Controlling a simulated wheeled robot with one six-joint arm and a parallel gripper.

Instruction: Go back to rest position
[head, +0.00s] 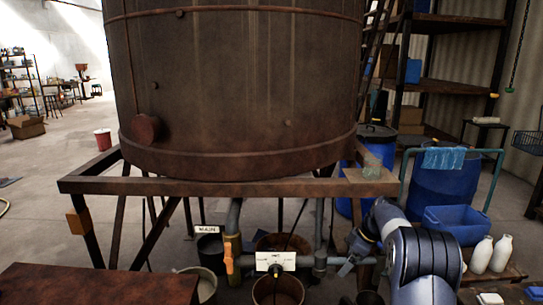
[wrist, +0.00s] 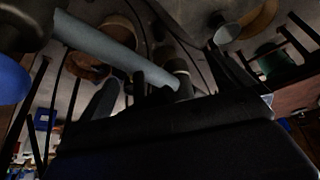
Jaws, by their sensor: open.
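My arm reaches in from the lower right of the head view, bent at a grey and black joint. My gripper (head: 350,262) points down beside the pipework under the vat, near the right end of the horizontal pipe. In the wrist view a dark body fills the lower middle, and dark finger shapes stand up from it in front of a pale grey pipe (wrist: 110,50). The jaws are open and nothing shows between them. The rusty vat (head: 235,90) stands on its steel frame (head: 220,187), above and left of my gripper. Whether the gripper touches the pipe cannot be told.
An orange valve handle (head: 228,258) and a white label (head: 276,261) sit on the pipes. Buckets (head: 278,290) stand below. To the right are blue drums (head: 440,185), a blue bin (head: 460,222) and white bottles (head: 492,254). Open floor lies at the left.

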